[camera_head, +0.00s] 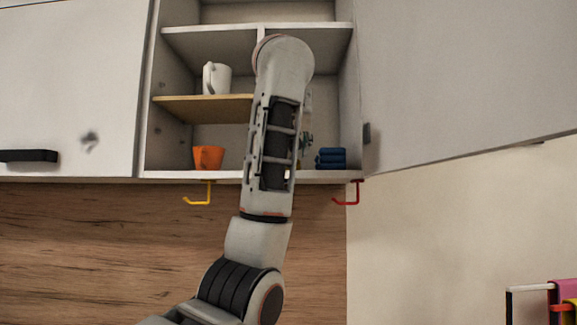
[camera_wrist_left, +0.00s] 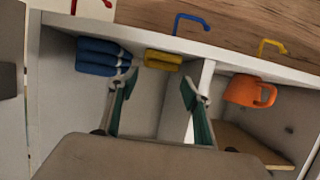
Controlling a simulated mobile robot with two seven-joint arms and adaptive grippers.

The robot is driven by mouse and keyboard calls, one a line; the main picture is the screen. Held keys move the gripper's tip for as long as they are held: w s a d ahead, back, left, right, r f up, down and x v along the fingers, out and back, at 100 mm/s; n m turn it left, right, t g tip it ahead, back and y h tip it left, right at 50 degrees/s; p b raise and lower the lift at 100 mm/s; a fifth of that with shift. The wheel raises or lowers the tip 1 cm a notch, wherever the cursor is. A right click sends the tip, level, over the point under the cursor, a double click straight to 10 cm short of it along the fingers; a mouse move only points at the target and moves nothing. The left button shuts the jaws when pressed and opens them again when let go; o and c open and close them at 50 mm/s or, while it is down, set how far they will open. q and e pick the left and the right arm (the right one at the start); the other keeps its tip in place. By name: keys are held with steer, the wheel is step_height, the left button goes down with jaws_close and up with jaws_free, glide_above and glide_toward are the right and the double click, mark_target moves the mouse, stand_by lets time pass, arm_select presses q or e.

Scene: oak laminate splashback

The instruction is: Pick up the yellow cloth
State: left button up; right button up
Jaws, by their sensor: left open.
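A folded yellow cloth (camera_wrist_left: 163,60) lies on the cabinet's bottom shelf in the left wrist view, next to a stack of folded blue cloths (camera_wrist_left: 102,57). My left gripper (camera_wrist_left: 157,92) is open and empty. Its two green-padded fingers point toward the yellow cloth, one to each side of it in the picture, and I see no contact. In the head view my arm hides nearly all of this cloth; the blue stack (camera_head: 331,158) shows right of the arm. My right gripper is in neither view.
An orange mug (camera_head: 208,157) stands left of a divider; a white mug (camera_head: 217,78) stands on the shelf above. The open cabinet door (camera_head: 460,75) is at right. Yellow (camera_head: 209,195) and red (camera_head: 356,195) hooks hang below. Coloured cloths (camera_head: 564,292) hang at lower right.

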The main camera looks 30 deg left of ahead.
arm_select(q)
steer(key=x, duration=0.2)
steer(key=shift+w+a+p, duration=0.25)
steer(key=shift+a+p, duration=0.1)
steer(key=shift+w+a+f+p, duration=0.2)
steer(key=shift+w+f+p, duration=0.1)
steer(key=shift+w, duration=0.3)
steer(key=shift+p+x, duration=0.7)
steer(key=shift+x, duration=0.45)
steer(key=shift+p+x, duration=0.4)
steer(key=shift+x, duration=0.6)
steer(key=shift+w+a+f, duration=0.1)
steer(key=shift+w, duration=0.05)
steer(key=c, duration=0.8)
steer(key=shift+o, duration=0.2)
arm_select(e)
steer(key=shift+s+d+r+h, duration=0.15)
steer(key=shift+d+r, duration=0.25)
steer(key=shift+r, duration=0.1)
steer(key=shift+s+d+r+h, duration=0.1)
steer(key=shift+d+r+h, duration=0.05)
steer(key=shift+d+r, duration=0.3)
